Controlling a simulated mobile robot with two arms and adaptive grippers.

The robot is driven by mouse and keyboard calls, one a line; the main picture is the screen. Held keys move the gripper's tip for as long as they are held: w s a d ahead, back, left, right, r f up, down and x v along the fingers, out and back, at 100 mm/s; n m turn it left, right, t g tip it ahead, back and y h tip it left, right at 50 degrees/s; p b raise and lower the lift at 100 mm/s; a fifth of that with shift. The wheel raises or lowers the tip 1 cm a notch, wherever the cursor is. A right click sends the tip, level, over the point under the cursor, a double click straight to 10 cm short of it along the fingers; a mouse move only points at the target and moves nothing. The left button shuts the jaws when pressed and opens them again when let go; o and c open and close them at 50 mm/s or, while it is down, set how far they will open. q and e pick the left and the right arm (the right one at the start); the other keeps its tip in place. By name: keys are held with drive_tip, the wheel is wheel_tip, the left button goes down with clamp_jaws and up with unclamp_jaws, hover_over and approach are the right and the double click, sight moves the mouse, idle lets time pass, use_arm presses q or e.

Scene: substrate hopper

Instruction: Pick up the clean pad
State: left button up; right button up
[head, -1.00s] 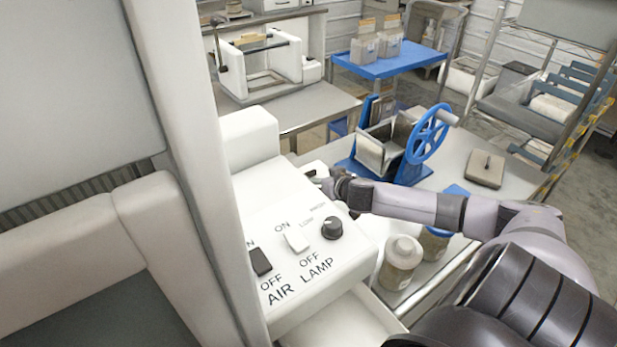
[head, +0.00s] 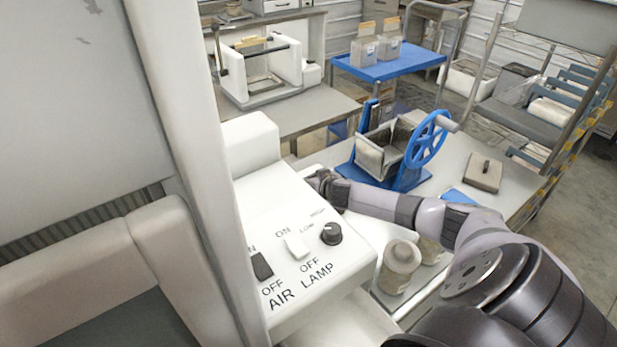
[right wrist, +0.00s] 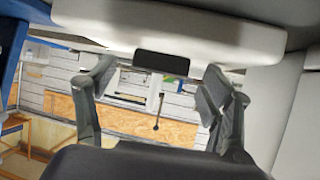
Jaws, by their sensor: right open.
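I cannot pick out the clean pad with certainty in either view. My right gripper (head: 318,180) is at the far right edge of the white console, its fingers partly hidden there. In the right wrist view my right gripper (right wrist: 157,92) is open, its two dark fingers wide apart with nothing between them. A long white body (right wrist: 225,35) with a black rectangle lies across the top of that view, just beyond the fingertips. I cannot tell whether they touch. My left gripper is not in view.
The console (head: 290,265) has switches and a knob. A blue cart (head: 385,70) stands behind.

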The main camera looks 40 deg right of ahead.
drive_tip(key=shift+c, duration=0.5)
drive_tip(key=c, duration=1.2)
